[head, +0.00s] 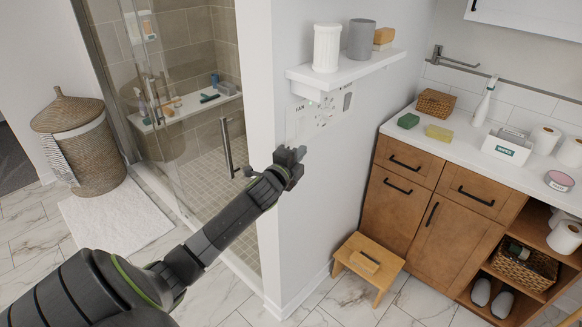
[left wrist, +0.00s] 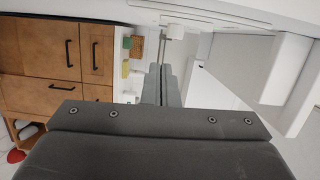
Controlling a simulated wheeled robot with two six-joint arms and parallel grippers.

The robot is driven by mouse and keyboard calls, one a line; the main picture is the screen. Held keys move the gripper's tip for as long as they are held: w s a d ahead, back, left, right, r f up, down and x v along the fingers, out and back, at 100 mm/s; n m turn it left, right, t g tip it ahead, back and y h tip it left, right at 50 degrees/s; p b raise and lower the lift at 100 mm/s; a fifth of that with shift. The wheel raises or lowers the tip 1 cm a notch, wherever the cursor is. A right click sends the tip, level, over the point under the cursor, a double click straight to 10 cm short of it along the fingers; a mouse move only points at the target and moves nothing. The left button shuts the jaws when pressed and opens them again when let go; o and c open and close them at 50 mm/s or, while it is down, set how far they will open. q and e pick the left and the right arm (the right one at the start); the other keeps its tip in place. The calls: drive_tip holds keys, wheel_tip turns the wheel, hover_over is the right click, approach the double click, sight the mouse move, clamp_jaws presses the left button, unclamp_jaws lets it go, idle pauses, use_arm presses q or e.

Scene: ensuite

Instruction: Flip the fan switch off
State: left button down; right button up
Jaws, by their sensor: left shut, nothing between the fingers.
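A pale switch panel (head: 318,118) is on the white wall under the shelf, with small dark lettering that seems to read FAN at its left. The single switches on it are too small to tell on or off. My left gripper (head: 299,152) is in front of the wall, just below and left of the panel, and partly covers its lower left area. Its fingers are closed together and hold nothing, as the left wrist view (left wrist: 161,82) also shows. I cannot tell whether the fingertips touch the wall. My right gripper is in neither view.
A white wall shelf (head: 345,70) with a white cup (head: 326,48), a grey cup (head: 361,39) and a wooden block hangs above the panel. A wooden cabinet (head: 400,205) stands to the right, with a small stool (head: 368,265) before it. A glass shower door (head: 200,100) is left.

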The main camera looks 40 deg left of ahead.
use_arm(q)
drive_tip(key=s, duration=0.1)
drive_tip(key=s+d+b, duration=0.1)
drive_tip(key=s, duration=0.3)
drive_tip(key=shift+s+d+r, duration=0.15)
drive_tip(key=shift+s+d, duration=0.05)
drive_tip(key=shift+d, duration=0.1)
